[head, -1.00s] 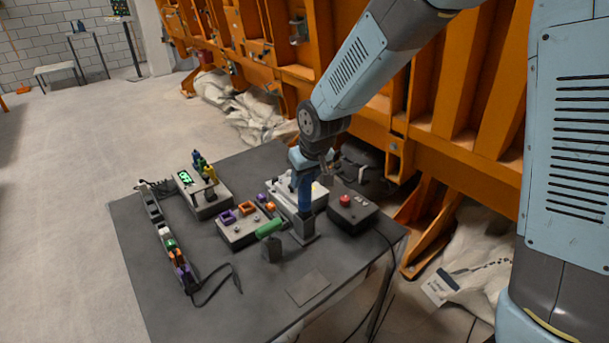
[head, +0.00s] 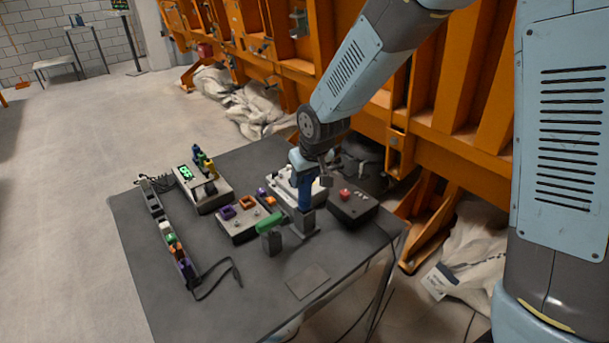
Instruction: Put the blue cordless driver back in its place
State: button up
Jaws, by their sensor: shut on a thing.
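The blue cordless driver (head: 305,194) is upright near the front middle of the dark table, its blue handle showing below my gripper (head: 314,166). My gripper is shut on its upper part, and the wrist and fingers hide much of the driver's head. The driver's dark foot is at or just above a small dark stand (head: 304,231). I cannot tell whether it is seated there or held slightly above. A green driver-like tool (head: 269,221) is just to the left, over its own dark block (head: 271,242).
The dark table (head: 200,310) also bears a box with a red button (head: 353,204), a white-topped box (head: 283,178), a box with purple and orange sockets (head: 237,224), a box with a green display (head: 203,190) and a strip with cables (head: 166,228).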

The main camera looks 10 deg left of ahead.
jog(key=shift+f, duration=0.15)
jog(key=o, duration=1.8)
jog(key=shift+r, duration=4)
